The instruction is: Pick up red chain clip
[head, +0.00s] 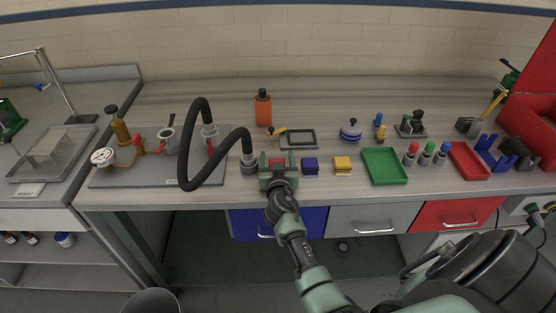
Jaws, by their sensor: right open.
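The red chain clip (277,163) is a small red block near the front edge of the worktop, left of a blue block and a yellow block. My right gripper (278,169) reaches over the front edge of the worktop with its jaws open. Its pale green fingers stand on the left and right of the red clip. The gripper hides part of the clip, and I cannot tell whether the fingers touch it. My left gripper is not in view.
The blue block (310,166) stands close to the right of my right gripper, with the yellow block (342,165) beyond. A black hose (187,150) arches close on the left. A grey tray (315,139) lies behind; a green tray (385,166) lies further right.

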